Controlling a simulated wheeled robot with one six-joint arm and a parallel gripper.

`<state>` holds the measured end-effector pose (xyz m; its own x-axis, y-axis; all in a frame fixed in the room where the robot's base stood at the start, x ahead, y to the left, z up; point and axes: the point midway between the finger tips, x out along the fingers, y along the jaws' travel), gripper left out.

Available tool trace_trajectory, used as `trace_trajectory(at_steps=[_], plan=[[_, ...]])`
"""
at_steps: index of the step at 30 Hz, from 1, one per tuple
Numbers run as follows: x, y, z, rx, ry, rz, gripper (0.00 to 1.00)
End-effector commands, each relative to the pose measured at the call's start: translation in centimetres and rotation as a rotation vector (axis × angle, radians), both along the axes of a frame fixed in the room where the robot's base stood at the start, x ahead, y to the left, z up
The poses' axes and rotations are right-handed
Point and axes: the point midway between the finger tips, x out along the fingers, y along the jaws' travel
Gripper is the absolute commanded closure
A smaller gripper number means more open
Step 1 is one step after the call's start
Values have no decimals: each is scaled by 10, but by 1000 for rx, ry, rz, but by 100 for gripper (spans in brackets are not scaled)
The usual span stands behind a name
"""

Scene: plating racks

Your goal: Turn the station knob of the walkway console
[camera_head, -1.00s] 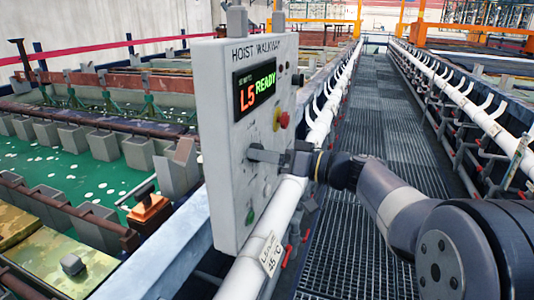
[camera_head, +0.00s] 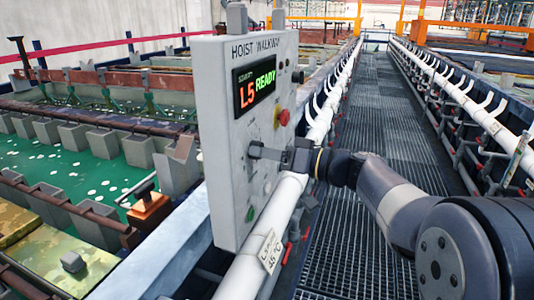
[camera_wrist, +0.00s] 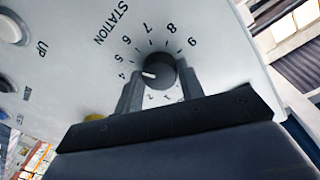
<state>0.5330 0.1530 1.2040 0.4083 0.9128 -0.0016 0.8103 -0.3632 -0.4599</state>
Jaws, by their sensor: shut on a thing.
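The walkway console (camera_head: 222,110) is a pale grey upright panel headed "HOIST WALKWAY", with a display (camera_head: 254,86) reading "L5 READY". The station knob (camera_wrist: 160,67) is black and round with a white pointer mark, ringed by station numbers. In the wrist view the mark points close to the 4. My gripper (camera_head: 267,153) reaches the panel face from the right. In the wrist view its two fingers stand on either side of the knob, shut on it. Part of the lower dial is hidden by the gripper, and in the head view the knob is largely covered.
A red button (camera_head: 284,117) and a green button (camera_head: 250,214) are on the panel. A grated walkway (camera_head: 370,130) lies clear to the right. Tanks with green liquid (camera_head: 70,165) lie left.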

Motion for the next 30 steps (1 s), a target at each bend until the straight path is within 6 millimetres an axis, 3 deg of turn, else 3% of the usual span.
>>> trace_trajectory(at_steps=[11,30], plan=[[0,0,-1,73,200,1,86],[1,0,4,280,772,0,86]])
